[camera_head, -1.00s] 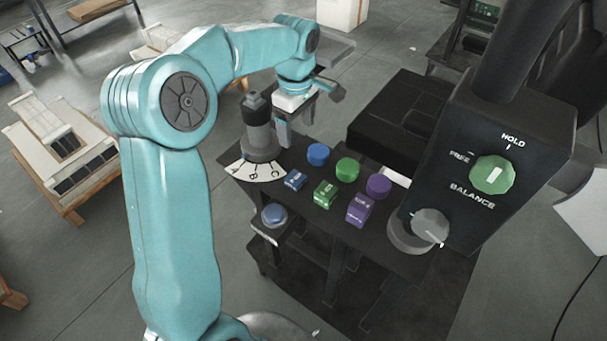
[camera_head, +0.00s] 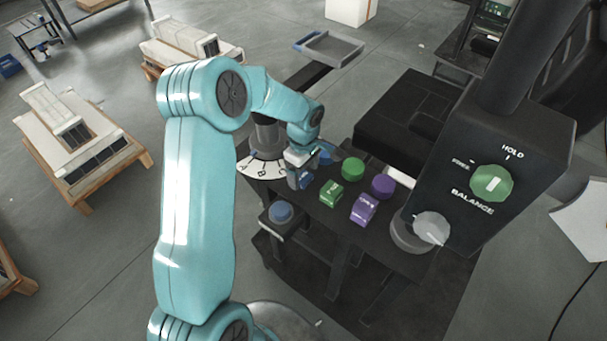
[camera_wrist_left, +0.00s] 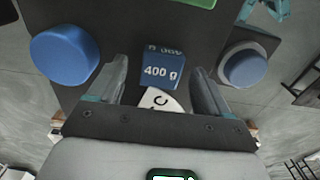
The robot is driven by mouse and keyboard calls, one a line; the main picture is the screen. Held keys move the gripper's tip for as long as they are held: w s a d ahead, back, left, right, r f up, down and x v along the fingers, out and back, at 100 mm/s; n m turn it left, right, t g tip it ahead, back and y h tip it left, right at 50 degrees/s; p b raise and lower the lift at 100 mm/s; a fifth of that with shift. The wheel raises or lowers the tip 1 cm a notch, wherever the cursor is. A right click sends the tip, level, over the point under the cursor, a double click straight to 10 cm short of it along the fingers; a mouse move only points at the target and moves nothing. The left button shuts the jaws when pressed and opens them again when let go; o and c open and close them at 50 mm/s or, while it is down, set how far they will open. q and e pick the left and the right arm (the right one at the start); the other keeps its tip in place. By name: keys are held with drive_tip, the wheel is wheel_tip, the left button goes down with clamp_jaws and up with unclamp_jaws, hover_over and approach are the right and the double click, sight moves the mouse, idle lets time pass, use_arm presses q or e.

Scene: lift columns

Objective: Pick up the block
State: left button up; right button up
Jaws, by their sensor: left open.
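The blue block (camera_wrist_left: 162,71), marked 400 g, lies on the dark bench top, between the two fingers of my left gripper (camera_wrist_left: 160,84) in the left wrist view. The fingers are apart, one on each side of it, and show gaps to it. In the head view my left gripper (camera_head: 300,177) is over the blue block's place and hides most of it. A green block (camera_head: 331,193) and a purple block (camera_head: 364,209) lie to its right. My right gripper is not in view.
Behind the blocks stand a blue cylinder (camera_wrist_left: 64,55), a green cylinder (camera_head: 353,169) and a purple cylinder (camera_head: 383,187). A lettered dial plate (camera_head: 259,168) is at the left, a blue button (camera_head: 281,211) in front. The balance column (camera_head: 500,150) rises at the right.

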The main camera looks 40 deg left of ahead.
use_arm(q)
drive_tip(key=shift+s+a+f, duration=0.1)
drive_tip(key=shift+s+f, duration=0.1)
drive_tip(key=shift+f, duration=0.2)
drive_tip(key=shift+w, duration=0.15)
drive_tip(key=c, duration=1.2)
drive_tip(key=shift+c, duration=1.3)
drive_tip(key=shift+r, duration=0.15)
